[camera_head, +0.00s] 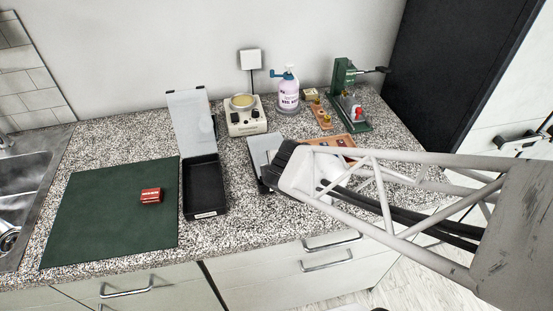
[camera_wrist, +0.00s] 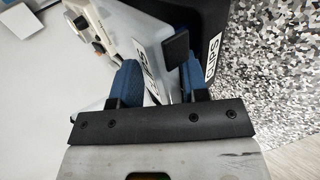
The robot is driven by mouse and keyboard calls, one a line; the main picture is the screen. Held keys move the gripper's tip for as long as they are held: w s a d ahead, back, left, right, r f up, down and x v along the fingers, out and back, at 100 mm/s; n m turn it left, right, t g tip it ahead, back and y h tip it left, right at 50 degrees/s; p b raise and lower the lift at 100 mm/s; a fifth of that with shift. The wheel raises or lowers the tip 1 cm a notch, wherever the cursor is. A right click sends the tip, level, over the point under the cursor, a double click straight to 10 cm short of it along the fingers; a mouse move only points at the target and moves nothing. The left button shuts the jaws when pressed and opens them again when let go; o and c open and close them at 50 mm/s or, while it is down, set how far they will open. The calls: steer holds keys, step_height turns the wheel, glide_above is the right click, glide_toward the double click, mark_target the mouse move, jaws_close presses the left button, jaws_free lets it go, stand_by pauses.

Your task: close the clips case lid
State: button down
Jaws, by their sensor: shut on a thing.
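The clips case (camera_wrist: 212,30) is a dark case with a white label reading CLIPS, at the upper right of the wrist view. Its pale lid (camera_wrist: 148,38) has a black tab and stands raised at an angle. My gripper (camera_wrist: 160,78) has its blue fingers on either side of the lid's edge, shut on it. In the head view, the lid (camera_head: 263,146) shows as a pale panel left of my gripper (camera_head: 279,162). My gripper and arm hide much of this case there.
Another black case (camera_head: 203,185) stands to the left with its lid upright. A green mat (camera_head: 110,210) carries a red box (camera_head: 151,196). A cream device (camera_head: 246,117), a bottle (camera_head: 287,92) and a green press (camera_head: 347,95) stand behind. A copper-coloured tray (camera_head: 335,142) lies behind my arm.

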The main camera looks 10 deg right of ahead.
steer(key=c, duration=1.8)
jaws_free()
steer(key=shift+s+f, duration=0.25)
steer(key=shift+f, duration=0.65)
steer(key=shift+c, duration=0.2)
steer(key=o, duration=0.7)
steer(key=shift+o, duration=0.2)
